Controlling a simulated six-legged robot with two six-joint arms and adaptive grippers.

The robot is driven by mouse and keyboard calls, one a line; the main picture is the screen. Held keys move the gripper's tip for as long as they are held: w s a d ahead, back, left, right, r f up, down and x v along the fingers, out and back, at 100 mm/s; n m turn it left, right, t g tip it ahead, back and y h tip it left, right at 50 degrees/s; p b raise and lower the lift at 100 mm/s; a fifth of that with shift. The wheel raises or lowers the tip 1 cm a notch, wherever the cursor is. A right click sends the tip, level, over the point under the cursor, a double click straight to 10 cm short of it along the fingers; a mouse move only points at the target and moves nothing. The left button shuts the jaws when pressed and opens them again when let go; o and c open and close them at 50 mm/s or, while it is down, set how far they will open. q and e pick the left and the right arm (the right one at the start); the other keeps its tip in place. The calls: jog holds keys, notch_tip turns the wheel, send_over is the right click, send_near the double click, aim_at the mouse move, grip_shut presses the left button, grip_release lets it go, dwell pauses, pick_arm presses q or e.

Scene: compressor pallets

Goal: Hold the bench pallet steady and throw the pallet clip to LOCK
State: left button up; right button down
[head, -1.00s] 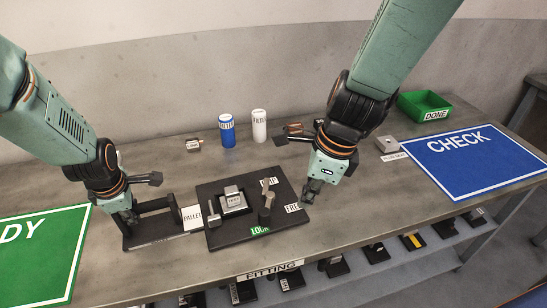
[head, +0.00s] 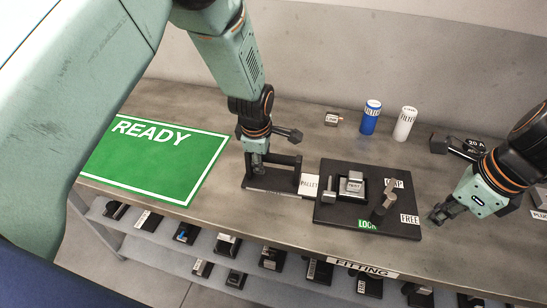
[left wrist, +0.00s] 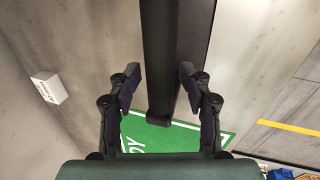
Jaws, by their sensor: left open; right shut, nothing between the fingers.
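The bench pallet (head: 337,213) is a dark square plate with a metal block (head: 352,184) in its middle. A black handle frame (head: 283,159) stands at its left, by the PALLET label (head: 309,185). My left gripper (head: 258,165) is at the handle's left end. In the left wrist view its open fingers (left wrist: 159,88) flank a dark bar (left wrist: 162,60). My right gripper (head: 436,216) is shut and empty, right of FREE.
A blue cylinder (head: 371,118) and a white cylinder (head: 404,124) stand behind the pallet. A green READY mat (head: 160,160) lies at the left. Dark parts (head: 270,258) stand on a lower shelf.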

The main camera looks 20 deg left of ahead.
pick_arm(q)
jog(key=v, duration=1.2)
jog(key=shift+f, duration=0.1)
